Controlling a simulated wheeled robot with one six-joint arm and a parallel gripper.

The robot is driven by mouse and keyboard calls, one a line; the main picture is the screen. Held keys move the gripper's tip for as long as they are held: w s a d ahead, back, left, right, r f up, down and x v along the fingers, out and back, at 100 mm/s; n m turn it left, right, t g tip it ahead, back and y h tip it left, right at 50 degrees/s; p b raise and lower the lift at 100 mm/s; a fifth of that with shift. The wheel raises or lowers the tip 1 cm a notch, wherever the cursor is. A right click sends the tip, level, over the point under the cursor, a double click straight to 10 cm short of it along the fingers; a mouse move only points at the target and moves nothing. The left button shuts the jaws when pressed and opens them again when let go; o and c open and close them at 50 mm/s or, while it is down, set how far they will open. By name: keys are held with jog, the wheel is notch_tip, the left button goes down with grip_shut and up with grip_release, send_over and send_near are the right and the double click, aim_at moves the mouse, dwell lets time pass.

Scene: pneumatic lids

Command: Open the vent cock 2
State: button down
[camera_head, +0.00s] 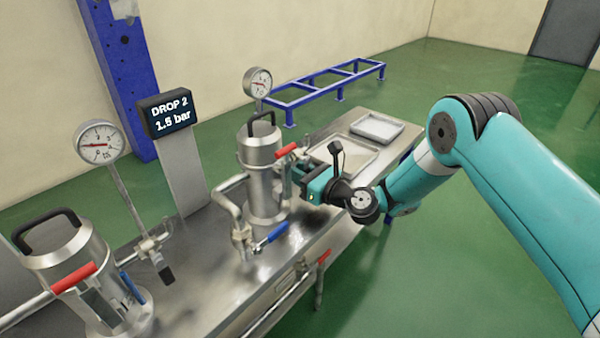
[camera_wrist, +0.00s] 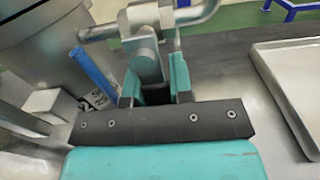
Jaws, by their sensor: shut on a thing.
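The vent cock 2 (camera_wrist: 146,55) shows in the wrist view as a grey metal body on a bent pipe, with a dark part between my fingers. My gripper (camera_wrist: 156,78) is shut on this dark part, which seems to be the cock's handle; the fingers hide most of it. In the head view my gripper (camera_head: 300,176) is at the right side of the second steel vessel (camera_head: 262,185), and the cock is mostly hidden there. The display (camera_head: 168,112) reads DROP 2, 1.5 bar.
A red lever (camera_head: 286,150) is just above my gripper, and a blue-handled valve (camera_head: 271,238) stands in front of the vessel. A gauge (camera_head: 257,82) rises behind. A tray (camera_head: 376,128) lies on the bench at right. Another vessel (camera_head: 62,255) stands at left.

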jog(key=shift+n, duration=0.3)
jog(key=n, duration=0.1)
jog(key=w+d+n, duration=0.1)
jog(key=n, duration=0.1)
jog(key=shift+w+r, duration=0.1)
jog(key=n, duration=0.3)
jog(key=w+d+r+n, duration=0.1)
jog(key=n, duration=0.1)
jog(key=shift+w, duration=0.1)
jog(key=shift+w+d+r+n+b, duration=0.2)
jog(key=shift+r+n, duration=0.3)
jog(key=shift+n, duration=1.05)
jog(key=shift+w+d+r+n+b, duration=0.15)
jog(key=shift+r+n+b, duration=0.3)
jog(key=shift+n, duration=1.05)
jog(key=shift+w+d+r+n+b, duration=0.15)
jog(key=shift+r+n, duration=0.45)
jog(key=shift+n, duration=0.95)
jog(key=shift+a+r, duration=0.1)
jog(key=c, duration=1)
grip_release()
